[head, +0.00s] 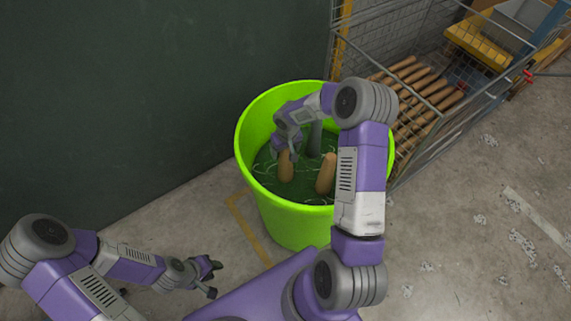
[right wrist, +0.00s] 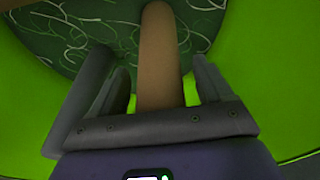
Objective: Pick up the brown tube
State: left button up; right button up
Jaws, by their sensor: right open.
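A bright green bucket (head: 290,215) holds a brown tube (head: 285,168) on the left, a second brown tube (head: 326,175) on the right and a grey upright piece (head: 315,138) behind. My right gripper (head: 287,150) reaches down inside the bucket at the top of the left brown tube. In the right wrist view a brown tube (right wrist: 158,60) lies between the two open fingers of this gripper (right wrist: 155,85), with a gap visible on its right. My left gripper (head: 212,279) is open and empty, outside the bucket at lower left.
The bucket's floor is dark green with pale curly marks (right wrist: 90,35). A wire cage (head: 425,150) with several brown rods stands close on the right. A dark green wall (head: 150,90) is behind. The concrete floor (head: 450,240) at right front is free.

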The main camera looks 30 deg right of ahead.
jog(key=c, duration=1.4)
jog(key=shift+r, duration=0.1)
notch_tip(320, 180, up, 10)
jog(key=p, duration=0.3)
jog(key=shift+r+p, duration=0.2)
jog(key=shift+p, duration=0.15)
notch_tip(320, 180, up, 20)
jog(key=p, duration=2)
jog(key=shift+f, duration=0.1)
